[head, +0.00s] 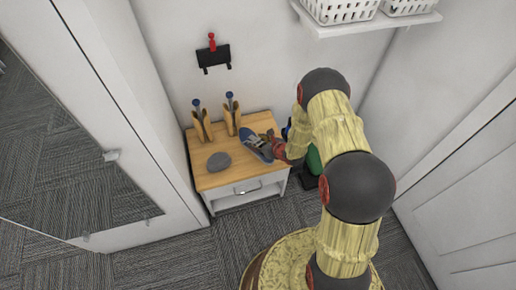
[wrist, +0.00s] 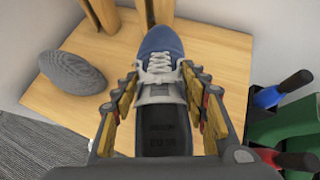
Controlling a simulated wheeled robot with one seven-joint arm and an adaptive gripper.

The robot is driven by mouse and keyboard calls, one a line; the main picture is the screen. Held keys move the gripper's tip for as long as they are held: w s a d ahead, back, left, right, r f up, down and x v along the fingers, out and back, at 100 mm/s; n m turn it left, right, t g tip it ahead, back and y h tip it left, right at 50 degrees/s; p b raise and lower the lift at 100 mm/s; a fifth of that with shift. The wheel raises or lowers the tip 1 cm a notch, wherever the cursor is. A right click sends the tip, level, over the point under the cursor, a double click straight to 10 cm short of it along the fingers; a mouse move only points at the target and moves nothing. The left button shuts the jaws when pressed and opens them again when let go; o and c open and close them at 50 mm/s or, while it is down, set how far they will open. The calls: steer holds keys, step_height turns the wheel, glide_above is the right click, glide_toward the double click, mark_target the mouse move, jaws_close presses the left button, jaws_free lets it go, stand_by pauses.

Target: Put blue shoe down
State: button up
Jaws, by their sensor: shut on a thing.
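The blue shoe (wrist: 160,50) has white laces and a dark opening, and its toe points away from my wrist. In the head view the shoe (head: 254,143) is at the right side of the small cabinet's wooden top (head: 215,178). My gripper (wrist: 163,92) is shut on the shoe, with one finger on each side of its laced part. In the head view my gripper (head: 270,142) is at the cabinet's right edge. The shoe is over the wooden top; I cannot tell whether its sole touches it.
A grey rounded object (head: 219,161) lies on the top, left of the shoe. Two wooden stands with blue-topped rods (head: 232,115) are at the back. Green and dark items (wrist: 283,130) stand right of the cabinet. A mirrored door (head: 75,130) is at left. The front middle of the top is clear.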

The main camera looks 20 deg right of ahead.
steer(key=shift+w+d+f, duration=0.35)
steer(key=shift+w+f, duration=0.25)
steer(key=shift+f, duration=0.15)
steer(key=shift+w+d+f+b, duration=0.1)
steer(key=shift+w+f+b, duration=0.05)
steer(key=shift+f+b, duration=0.65)
steer(key=shift+w+f+b, duration=0.1)
steer(key=shift+f+b, duration=0.4)
steer(key=shift+f, duration=0.5)
steer(key=shift+f, duration=0.15)
steer(key=o, duration=1.5)
